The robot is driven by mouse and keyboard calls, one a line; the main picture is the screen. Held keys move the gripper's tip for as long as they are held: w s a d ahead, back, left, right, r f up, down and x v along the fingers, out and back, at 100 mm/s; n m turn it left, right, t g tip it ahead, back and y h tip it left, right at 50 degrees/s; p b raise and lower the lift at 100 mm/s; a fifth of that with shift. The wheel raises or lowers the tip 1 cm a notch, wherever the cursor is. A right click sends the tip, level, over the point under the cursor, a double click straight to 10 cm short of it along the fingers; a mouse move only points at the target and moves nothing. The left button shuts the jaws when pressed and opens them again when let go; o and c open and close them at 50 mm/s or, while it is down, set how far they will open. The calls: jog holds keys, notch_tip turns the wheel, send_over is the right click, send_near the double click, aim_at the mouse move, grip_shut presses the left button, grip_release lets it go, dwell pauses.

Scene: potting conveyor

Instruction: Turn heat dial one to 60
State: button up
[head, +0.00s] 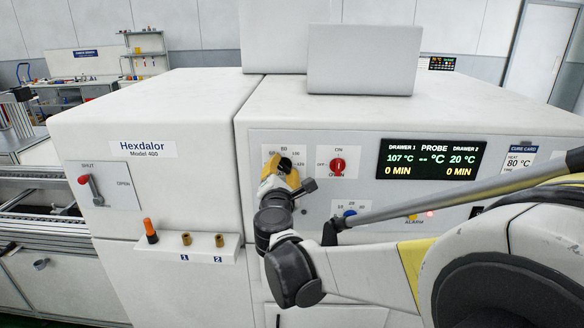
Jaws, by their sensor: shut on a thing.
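The heat dial (285,164) is a black knob on the left of the machine's control panel, with a printed scale around it; 60, 80 and 100 seem to show above it. My gripper (279,166) is at this dial, its yellow fingers shut on the knob from both sides. My gripper and wrist hide the lower part of the dial and scale, so its exact pointer setting cannot be read. The display (431,159) reads drawer 1 at 107 °C, drawer 2 at 20 °C, and 0 MIN for both.
A red ON/OFF dial (338,165) sits just right of the held dial. A blue dial (350,213) is lower, behind my arm. A cure card (519,161) shows heat 80 °C. A red-knobbed lever (88,184) and a small peg shelf (187,246) are at left.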

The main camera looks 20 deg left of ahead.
jog(key=o, duration=1.2)
jog(key=shift+c, duration=0.2)
jog(key=v, duration=1.2)
